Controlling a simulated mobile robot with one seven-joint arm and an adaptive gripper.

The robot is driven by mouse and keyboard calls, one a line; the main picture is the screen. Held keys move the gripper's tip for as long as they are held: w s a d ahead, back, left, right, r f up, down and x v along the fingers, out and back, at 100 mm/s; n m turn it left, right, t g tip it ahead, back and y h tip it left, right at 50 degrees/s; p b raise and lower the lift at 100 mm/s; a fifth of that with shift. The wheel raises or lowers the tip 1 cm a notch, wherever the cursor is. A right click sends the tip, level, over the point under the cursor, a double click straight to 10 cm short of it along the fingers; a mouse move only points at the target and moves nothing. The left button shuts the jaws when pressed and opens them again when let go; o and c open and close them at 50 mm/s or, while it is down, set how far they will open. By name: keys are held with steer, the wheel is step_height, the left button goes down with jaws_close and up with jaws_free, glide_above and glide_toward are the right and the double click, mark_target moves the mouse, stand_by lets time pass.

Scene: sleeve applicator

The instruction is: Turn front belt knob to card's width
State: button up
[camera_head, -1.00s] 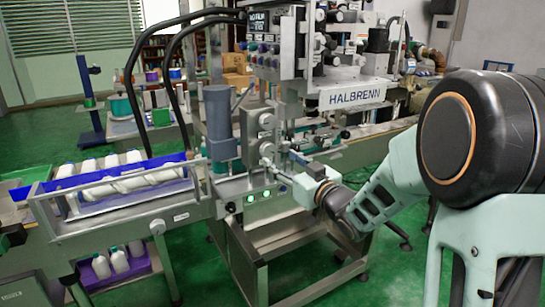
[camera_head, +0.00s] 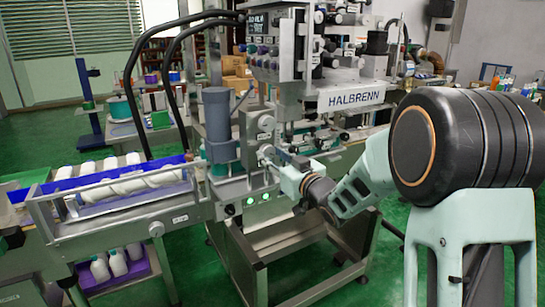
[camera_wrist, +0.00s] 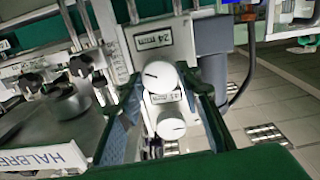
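I cannot tell which is the front belt knob. In the head view, one knob (camera_head: 265,121) shows on the machine's grey front plate above my gripper (camera_head: 274,160). In the wrist view my gripper (camera_wrist: 166,128) is open, its fingers on either side of the knobs; contact is not clear.
A conveyor (camera_head: 120,205) with white bottles lies left of the grey motor cylinder (camera_head: 218,125). The HALBRENN machine head (camera_head: 355,97) stands above and right.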

steer(key=shift+c, duration=1.2)
steer(key=shift+m, duration=0.3)
steer(key=m+p, duration=0.2)
steer(key=m, duration=0.1)
steer(key=shift+r+m, duration=0.15)
steer(key=shift+m, duration=0.15)
steer(key=m+p, duration=0.2)
steer(key=m, duration=0.2)
steer(key=shift+m+p, duration=0.3)
steer(key=shift+p, duration=0.05)
steer(key=m+p, duration=0.2)
steer(key=m, duration=0.2)
steer(key=shift+p, duration=0.4)
steer(key=shift+m+p, duration=1.35)
steer(key=shift+m, duration=1.15)
